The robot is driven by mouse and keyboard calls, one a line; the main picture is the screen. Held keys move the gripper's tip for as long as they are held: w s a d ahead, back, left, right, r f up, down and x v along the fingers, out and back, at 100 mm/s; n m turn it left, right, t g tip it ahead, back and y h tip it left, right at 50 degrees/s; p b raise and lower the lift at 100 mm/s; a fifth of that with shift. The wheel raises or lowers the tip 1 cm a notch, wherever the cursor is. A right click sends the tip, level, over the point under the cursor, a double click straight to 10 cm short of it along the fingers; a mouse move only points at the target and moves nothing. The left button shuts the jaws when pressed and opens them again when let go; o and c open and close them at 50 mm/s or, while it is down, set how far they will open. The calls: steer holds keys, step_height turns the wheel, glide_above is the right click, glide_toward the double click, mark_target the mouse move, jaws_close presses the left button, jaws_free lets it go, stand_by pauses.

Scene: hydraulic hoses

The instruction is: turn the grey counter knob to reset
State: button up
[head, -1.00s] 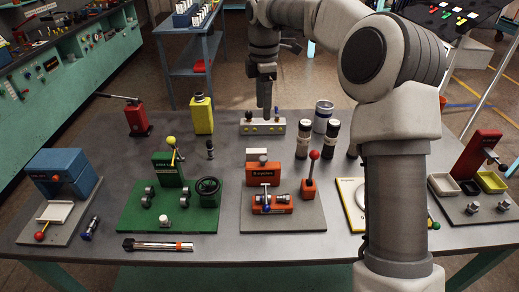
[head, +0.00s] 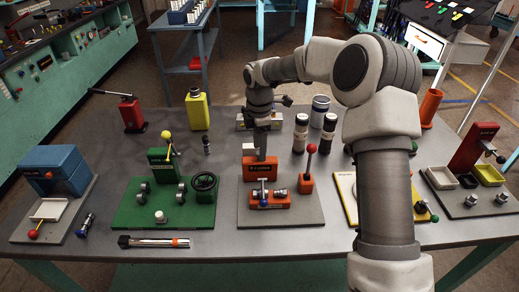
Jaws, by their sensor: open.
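An orange counter box (head: 259,173) with a dark label, its digit too small to read for sure, stands at the back of a grey plate (head: 300,215). A pale block (head: 249,149) sits on its top left. My gripper (head: 261,157) points down at the top of the box, just right of the pale block. It is open, but its fingers are small and dark here. I cannot make out the grey counter knob; my gripper may hide it. Whether my fingers touch the box cannot be told.
In front of the box is an orange clamp block (head: 268,200) with a metal fitting. A red-balled lever (head: 309,165) stands close on the right. Behind are a pale rack (head: 245,119) and dark-banded cylinders (head: 300,132). A green press station (head: 165,195) stands left.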

steer(key=shift+f, duration=0.5)
jaws_close()
